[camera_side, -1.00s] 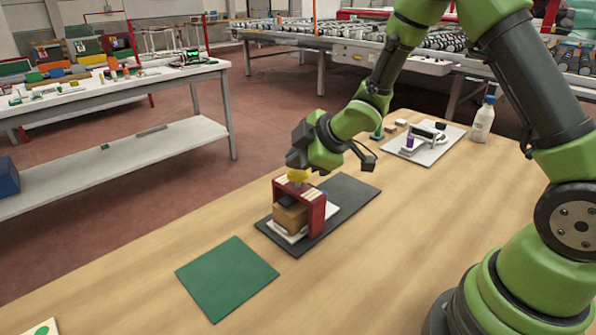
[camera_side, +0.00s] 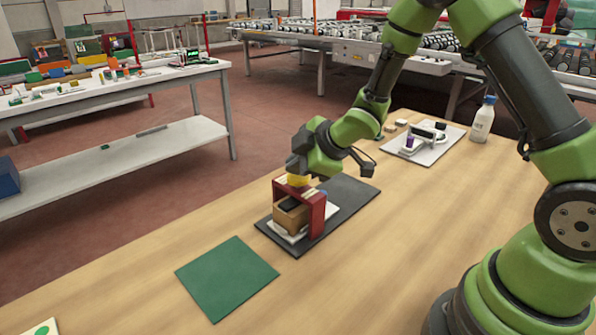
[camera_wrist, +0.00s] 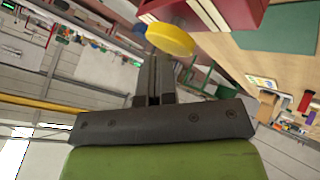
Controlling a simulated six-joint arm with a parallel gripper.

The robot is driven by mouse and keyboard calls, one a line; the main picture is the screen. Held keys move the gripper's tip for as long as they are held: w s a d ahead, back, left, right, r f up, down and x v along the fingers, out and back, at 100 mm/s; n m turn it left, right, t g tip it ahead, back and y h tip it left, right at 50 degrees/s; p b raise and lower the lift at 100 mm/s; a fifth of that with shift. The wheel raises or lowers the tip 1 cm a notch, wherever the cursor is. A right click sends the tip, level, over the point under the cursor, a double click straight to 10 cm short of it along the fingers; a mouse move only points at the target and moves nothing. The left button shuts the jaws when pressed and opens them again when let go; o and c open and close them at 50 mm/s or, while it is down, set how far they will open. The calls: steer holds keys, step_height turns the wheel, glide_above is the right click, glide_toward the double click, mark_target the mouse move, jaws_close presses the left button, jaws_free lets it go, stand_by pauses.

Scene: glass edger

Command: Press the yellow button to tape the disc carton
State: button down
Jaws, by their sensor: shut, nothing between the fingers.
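The yellow button (camera_side: 298,180) is a round disc at the top of the red frame (camera_side: 318,213), just under my gripper (camera_side: 297,173) in the side view. In the wrist view the yellow button (camera_wrist: 171,40) lies just beyond the tips of my gripper (camera_wrist: 155,62), with the red frame (camera_wrist: 235,12) behind it. My fingers are closed together and empty. I cannot tell whether they touch the button. The brown carton (camera_side: 289,219) stands under the red frame, with something dark at its top. Any tape on it cannot be made out.
The frame stands on a dark mat (camera_side: 345,196). A green mat (camera_side: 227,279) lies in front. A grey board (camera_side: 430,153) with small items and a white bottle (camera_side: 482,121) are at the back right. The wooden table between is clear.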

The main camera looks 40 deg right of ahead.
mark_target(298, 178)
stand_by(0.3)
steer(key=shift+r, duration=1.1)
steer(key=shift+r, duration=2.5)
